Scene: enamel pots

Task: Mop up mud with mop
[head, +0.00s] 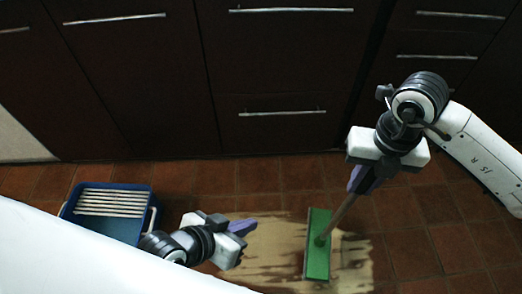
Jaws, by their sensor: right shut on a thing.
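The mop has a flat green head (317,262) and a thin brown handle (341,214). Its head rests on the right part of a tan and brown mud patch (265,248) on the tiled floor. My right gripper (361,180) is shut on the mop handle, which tilts up to the right from the head. My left gripper (243,228) hangs over the upper left edge of the mud, apart from the mop. Its purple fingers overlap in this view, so their opening is unclear, and I see nothing held in them. The mud's lower edge runs out of the picture.
A blue bucket (128,231) with a pale slatted wringer (111,201) stands on the floor at left, close to my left arm. Dark cabinets (285,70) with metal handles line the back. Bare brown tiles (440,235) lie at right.

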